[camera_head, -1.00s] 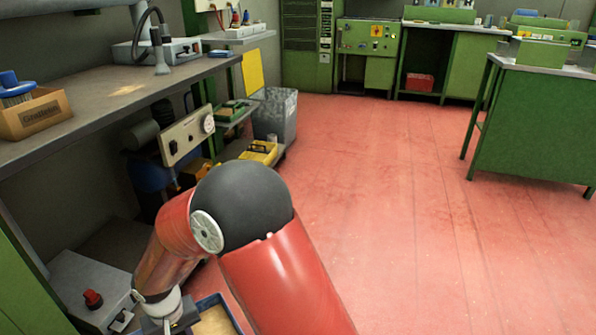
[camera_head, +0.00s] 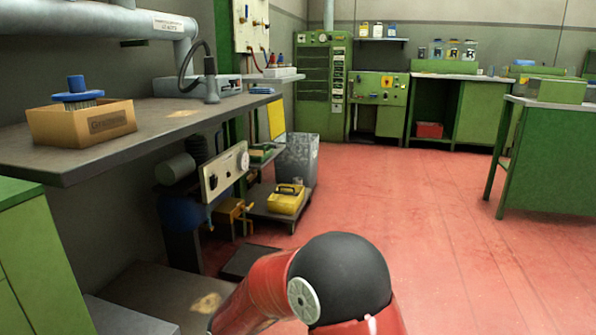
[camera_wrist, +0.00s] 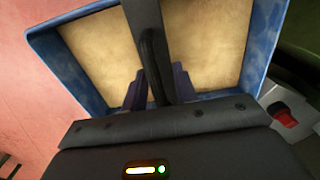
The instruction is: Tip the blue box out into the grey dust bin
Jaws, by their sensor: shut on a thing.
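The blue box (camera_wrist: 264,45) fills the upper part of the wrist view, with blue walls around a plain tan inside. I cannot tell whether the tan is its bare bottom or its contents. The fingers partly hide that wall and the inside. Box and gripper are out of the head view, below its lower edge. The grey dust bin (camera_head: 297,162) stands on the floor in the head view, beyond the workbench, well away from my arm.
A workbench (camera_head: 150,115) runs along the left, with a cardboard box (camera_head: 85,124) holding a blue brush. A low trolley (camera_head: 262,212) with a yellow case (camera_head: 287,198) stands in front of the bin. Open red floor (camera_head: 410,210) lies in the middle and right. A green cabinet (camera_head: 558,160) stands at right.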

